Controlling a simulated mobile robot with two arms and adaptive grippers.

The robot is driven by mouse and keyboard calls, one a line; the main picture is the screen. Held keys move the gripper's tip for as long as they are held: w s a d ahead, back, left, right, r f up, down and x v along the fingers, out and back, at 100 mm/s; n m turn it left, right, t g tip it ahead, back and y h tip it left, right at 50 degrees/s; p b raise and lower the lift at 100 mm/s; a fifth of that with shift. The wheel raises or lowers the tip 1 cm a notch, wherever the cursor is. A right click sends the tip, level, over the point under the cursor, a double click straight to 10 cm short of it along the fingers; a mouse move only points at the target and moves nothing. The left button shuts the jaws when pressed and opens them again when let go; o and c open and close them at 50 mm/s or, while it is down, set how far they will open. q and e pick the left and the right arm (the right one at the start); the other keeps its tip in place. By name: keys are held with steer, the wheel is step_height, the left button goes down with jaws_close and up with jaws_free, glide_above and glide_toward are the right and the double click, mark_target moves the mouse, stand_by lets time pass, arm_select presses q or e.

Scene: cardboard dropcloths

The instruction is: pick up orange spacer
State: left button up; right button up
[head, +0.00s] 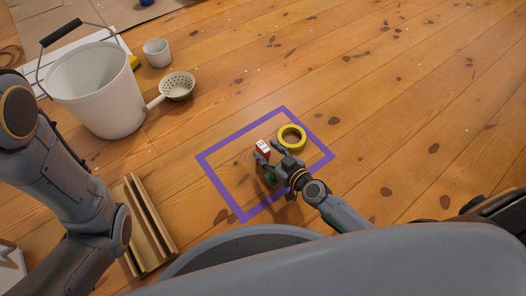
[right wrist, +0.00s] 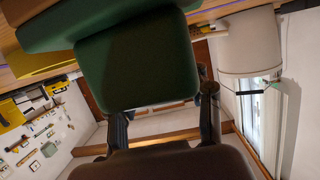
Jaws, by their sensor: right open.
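A small orange-red block with a white marked face (head: 262,146), which looks like the orange spacer, sits on the floor inside the purple square outline. My right gripper (head: 267,152) is open, its fingertips close beside the block; I cannot tell whether they touch it. A green item (head: 270,179) lies on the near side of the gripper, partly hidden by it. In the right wrist view a green block (right wrist: 135,60) looms large in front of the open fingers, and the orange block cannot be made out. My left arm shows at the left, but its gripper is not in view.
A yellow ring (head: 291,128) lies just right of the block, inside the purple outline (head: 221,185). A white bucket (head: 95,90), a strainer (head: 177,87) and a cup (head: 157,53) stand at upper left. Wooden strips (head: 150,222) lie at lower left. The floor at upper right is clear.

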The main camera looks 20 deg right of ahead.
steer(key=shift+w+a+f, duration=0.2)
steer(key=shift+w, duration=0.35)
jaws_close()
steer(key=shift+r, duration=0.15)
